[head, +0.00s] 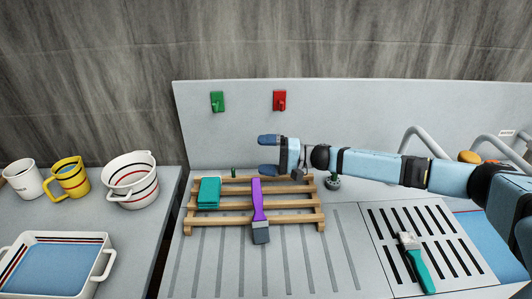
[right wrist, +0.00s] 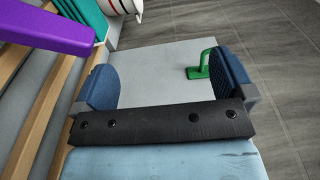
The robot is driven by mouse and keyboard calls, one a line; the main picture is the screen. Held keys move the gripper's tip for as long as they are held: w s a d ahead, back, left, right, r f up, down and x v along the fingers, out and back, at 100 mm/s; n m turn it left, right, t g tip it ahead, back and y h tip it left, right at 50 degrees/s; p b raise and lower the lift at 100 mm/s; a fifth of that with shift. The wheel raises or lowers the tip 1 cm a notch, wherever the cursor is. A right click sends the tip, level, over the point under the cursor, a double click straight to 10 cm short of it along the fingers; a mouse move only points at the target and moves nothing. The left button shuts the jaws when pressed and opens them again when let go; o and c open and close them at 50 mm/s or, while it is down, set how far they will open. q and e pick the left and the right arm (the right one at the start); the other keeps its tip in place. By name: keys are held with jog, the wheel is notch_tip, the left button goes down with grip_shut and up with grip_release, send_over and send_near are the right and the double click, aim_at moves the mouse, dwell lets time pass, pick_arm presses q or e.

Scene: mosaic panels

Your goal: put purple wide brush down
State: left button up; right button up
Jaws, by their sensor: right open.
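The purple wide brush (head: 257,200) lies on the wooden slatted rack (head: 300,204), its purple handle toward the back and its grey bristle head (head: 260,234) toward the front edge. Its handle also shows at the upper left of the right wrist view (right wrist: 42,32). My right gripper (head: 268,155) is open and empty, behind and above the handle's far end, apart from it. In the right wrist view the jaws (right wrist: 165,85) are wide apart with nothing between them. My left gripper is not in view.
A teal block (head: 209,193) sits on the rack's left. A green-handled brush (head: 414,265) lies on the slotted grate (head: 450,243) at right. Green (head: 217,101) and red (head: 280,100) hooks are on the back panel. Mugs, a bowl (head: 131,180) and a tray (head: 103,264) stand left.

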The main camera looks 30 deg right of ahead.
pick_arm(q)
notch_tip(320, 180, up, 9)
jog(key=p, duration=0.8)
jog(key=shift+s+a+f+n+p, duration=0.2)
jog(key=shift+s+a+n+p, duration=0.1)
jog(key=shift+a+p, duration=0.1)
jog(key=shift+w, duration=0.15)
